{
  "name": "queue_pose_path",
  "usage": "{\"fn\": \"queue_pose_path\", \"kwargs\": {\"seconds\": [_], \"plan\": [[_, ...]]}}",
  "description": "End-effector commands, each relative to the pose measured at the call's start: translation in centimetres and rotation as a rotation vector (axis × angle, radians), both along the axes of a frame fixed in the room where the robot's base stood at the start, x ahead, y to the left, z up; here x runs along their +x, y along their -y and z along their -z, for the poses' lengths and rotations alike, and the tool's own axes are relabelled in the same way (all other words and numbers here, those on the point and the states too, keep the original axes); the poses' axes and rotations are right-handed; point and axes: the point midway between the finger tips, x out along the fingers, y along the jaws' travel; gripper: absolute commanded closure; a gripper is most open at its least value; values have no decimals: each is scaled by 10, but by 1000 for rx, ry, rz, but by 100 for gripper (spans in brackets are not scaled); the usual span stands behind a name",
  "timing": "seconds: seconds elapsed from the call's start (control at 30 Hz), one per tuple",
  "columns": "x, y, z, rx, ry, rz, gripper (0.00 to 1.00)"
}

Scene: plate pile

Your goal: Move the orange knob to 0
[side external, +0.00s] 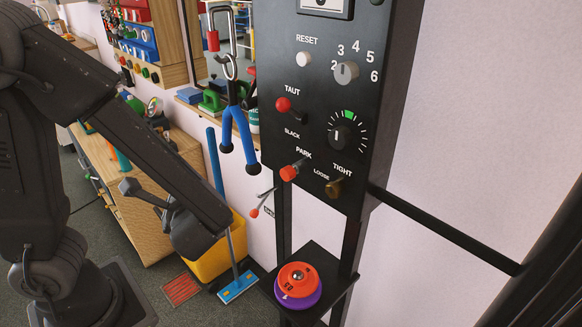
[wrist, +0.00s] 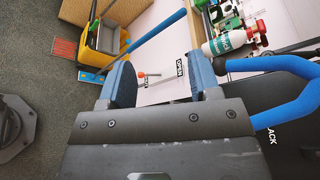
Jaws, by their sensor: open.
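An orange-red knob (side external: 289,173) sticks out of the black panel (side external: 320,110) beside the PARK label in the side view. An orange disc (side external: 298,278) with printed digits and a metal centre lies on a purple disc (side external: 300,298) on a small shelf below. I cannot tell which of the two orange parts has a 0 position. My gripper (wrist: 163,82) is open and empty in the wrist view, with its two blue fingers apart. My dark arm reaches in from the left in the side view, short of the panel and touching neither orange part.
The panel also has a grey numbered dial (side external: 346,72), a red lever ball (side external: 284,104), a black dial (side external: 341,137) and a brass knob (side external: 333,188). A blue-covered hook (side external: 238,135) hangs left of it. A yellow bucket (side external: 210,260) stands on the floor.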

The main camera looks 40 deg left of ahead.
Motion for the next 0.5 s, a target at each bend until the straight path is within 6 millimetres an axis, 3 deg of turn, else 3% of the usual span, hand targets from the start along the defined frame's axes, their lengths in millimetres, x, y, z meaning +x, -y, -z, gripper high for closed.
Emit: {"fn": "queue_pose_path", "kwargs": {"seconds": [0.2, 0.4, 0.5], "plan": [[59, 61, 10, 373, 95, 504, 43], [78, 120, 29, 488, 194, 849, 43], [80, 133, 34, 500, 217, 923, 43]]}}
